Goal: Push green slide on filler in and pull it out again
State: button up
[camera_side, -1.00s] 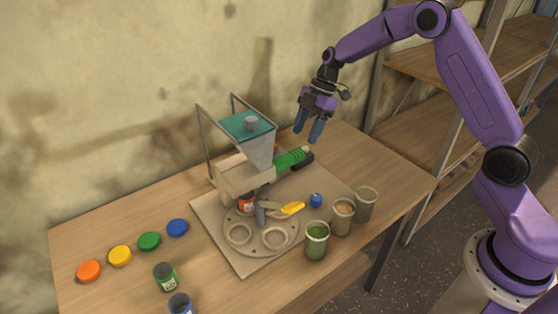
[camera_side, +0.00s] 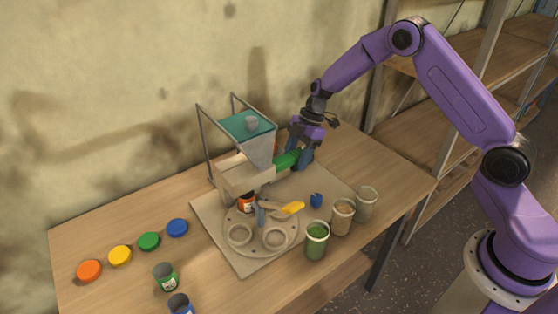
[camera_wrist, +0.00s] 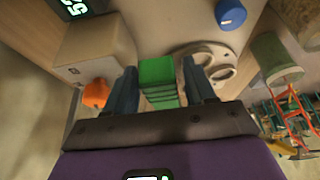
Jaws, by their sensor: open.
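The green slide (camera_side: 287,161) sticks out of the right side of the beige filler (camera_side: 240,178), below its grey hopper (camera_side: 262,150). My gripper (camera_side: 303,158) is lowered at the slide's outer end, fingers pointing down. In the wrist view my gripper (camera_wrist: 160,95) is open, with one blue finger on each side of the ribbed green slide (camera_wrist: 158,80). A gap shows between the slide and each finger there. The slide's far end is partly hidden by the fingers in the side view.
A blue knob (camera_side: 316,200) and cups (camera_side: 317,240) stand to the right. Coloured lids (camera_side: 149,241) and jars (camera_side: 165,277) are at left. A thin metal frame (camera_side: 205,140) rises behind.

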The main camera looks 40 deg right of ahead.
aim_at(282, 159)
jog(key=shift+c, duration=0.3)
jog(key=c, duration=0.6)
jog(key=shift+o, duration=0.2)
jog(key=shift+a, duration=0.1)
jog(key=shift+a, duration=2.8)
jog(key=shift+d, duration=0.1)
jog(key=shift+d, duration=3.1)
